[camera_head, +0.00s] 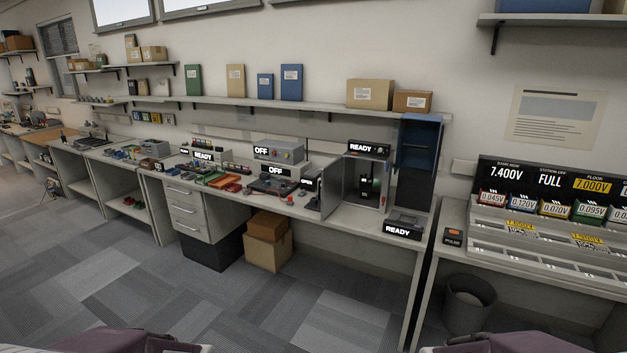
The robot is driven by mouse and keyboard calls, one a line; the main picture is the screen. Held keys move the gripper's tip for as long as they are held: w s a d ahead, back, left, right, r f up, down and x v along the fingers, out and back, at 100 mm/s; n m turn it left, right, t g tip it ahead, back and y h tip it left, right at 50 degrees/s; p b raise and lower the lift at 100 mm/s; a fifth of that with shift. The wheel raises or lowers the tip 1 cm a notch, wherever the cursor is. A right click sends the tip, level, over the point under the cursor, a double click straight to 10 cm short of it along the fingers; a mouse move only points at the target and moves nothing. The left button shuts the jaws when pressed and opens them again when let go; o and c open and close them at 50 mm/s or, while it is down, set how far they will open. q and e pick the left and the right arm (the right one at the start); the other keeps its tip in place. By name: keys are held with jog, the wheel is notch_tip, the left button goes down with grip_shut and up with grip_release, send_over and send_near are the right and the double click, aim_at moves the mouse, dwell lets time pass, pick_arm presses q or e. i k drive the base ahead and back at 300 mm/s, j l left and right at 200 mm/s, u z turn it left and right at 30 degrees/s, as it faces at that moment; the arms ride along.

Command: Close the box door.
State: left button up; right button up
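A grey metal box (392,184) stands on the long workbench right of centre, below the shelf and left of a tall blue cabinet. Its front is open, and a dark device shows inside. A grey panel (335,187) at its left side juts toward the front and looks like the box door, standing open. Neither of my grippers is in view. Only purple and dark parts of my arms show at the bottom edge, well short of the bench.
A display unit marked READY (403,226) sits on the bench in front of the box's right side. A waste bin (468,304) stands under the right bench (452,213). Cardboard boxes (267,240) lie under the left bench. The carpet before the benches is clear.

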aim_at(331, 180)
jog(key=i+j+u, duration=0.5)
jog(key=i+u, duration=0.75)
jog(key=i+l+u, duration=0.1)
jog(key=i+u, duration=0.3)
jog(key=i+l+u, duration=0.25)
jog(key=i+u, duration=0.2)
jog(key=i+j+z, duration=0.1)
jog(key=i+z, duration=0.3)
jog(key=i+j+z, duration=0.2)
jog(key=i+z, duration=0.2)
jog(key=z, duration=2.7)
